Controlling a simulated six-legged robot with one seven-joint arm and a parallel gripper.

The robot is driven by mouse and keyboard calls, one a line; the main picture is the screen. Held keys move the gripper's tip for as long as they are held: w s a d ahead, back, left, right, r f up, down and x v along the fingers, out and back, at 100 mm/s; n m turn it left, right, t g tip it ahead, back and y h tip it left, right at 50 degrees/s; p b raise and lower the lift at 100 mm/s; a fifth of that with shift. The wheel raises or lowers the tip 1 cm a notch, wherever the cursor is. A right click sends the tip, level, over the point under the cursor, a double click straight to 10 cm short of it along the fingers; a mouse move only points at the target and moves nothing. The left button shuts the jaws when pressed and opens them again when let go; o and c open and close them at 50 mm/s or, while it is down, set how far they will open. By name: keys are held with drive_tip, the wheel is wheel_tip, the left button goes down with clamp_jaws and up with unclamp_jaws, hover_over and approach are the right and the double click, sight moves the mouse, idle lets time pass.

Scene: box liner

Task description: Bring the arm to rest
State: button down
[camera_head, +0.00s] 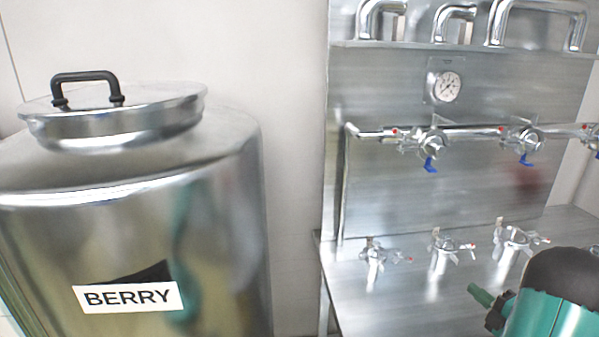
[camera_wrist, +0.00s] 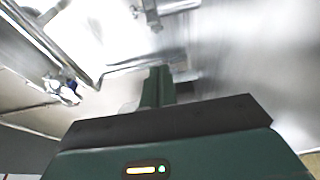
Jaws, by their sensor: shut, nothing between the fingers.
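My gripper (camera_wrist: 158,85) shows in the wrist view as dark green fingers pressed together, pointing up the picture from the wide green and black hand. It is shut and holds nothing. Blurred metal pipes and a shiny steel surface lie beyond the fingertips. In the head view, the green and black end part of my arm is at the lower right corner, beside the steel bench (camera_head: 385,300) with several small valves (camera_head: 440,250). I cannot tell whether the fingers touch anything.
A large steel tank (camera_head: 215,215) labelled BERRY, with a black-handled lid (camera_head: 115,120), stands at the left. A steel panel (camera_head: 400,90) carries a gauge (camera_head: 446,87) and a pipe with blue-handled valves (camera_head: 430,163). Plain wall shows between tank and panel.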

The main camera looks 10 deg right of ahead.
drive_tip(key=w+a+r+m+g+h, duration=0.1)
drive_tip(key=w+a+r+m+h, duration=0.35)
drive_tip(key=w+r, duration=0.5)
drive_tip(key=a+r+m+g+h, duration=0.35)
drive_tip(key=a+r+m, duration=0.35)
drive_tip(key=a+r, duration=0.25)
drive_tip(key=s+a+m+g+y, duration=0.1)
drive_tip(key=s+a+m+g, duration=0.1)
drive_tip(key=s+a, duration=0.5)
drive_tip(key=s+a+m+g+y, duration=0.1)
drive_tip(key=s+a+m+g, duration=0.2)
drive_tip(key=a, duration=1.1)
drive_tip(key=s+m, duration=0.2)
drive_tip(key=s, duration=0.1)
drive_tip(key=shift+s+a+f, duration=0.2)
drive_tip(key=shift+s+f, duration=0.2)
drive_tip(key=c, duration=1.9)
unclamp_jaws()
drive_tip(key=s+a+f+m+g+y, duration=0.1)
drive_tip(key=s+a+f+g+y, duration=0.1)
drive_tip(key=s+a, duration=0.6)
drive_tip(key=shift+s+a+y, duration=0.15)
drive_tip(key=shift+s+y, duration=0.25)
drive_tip(key=shift+s, duration=0.35)
drive_tip(key=o, duration=0.3)
drive_tip(key=shift+s+a+f+g, duration=0.1)
drive_tip(key=shift+s+f+g, duration=0.05)
drive_tip(key=shift+g, duration=0.2)
drive_tip(key=shift+m, duration=0.25)
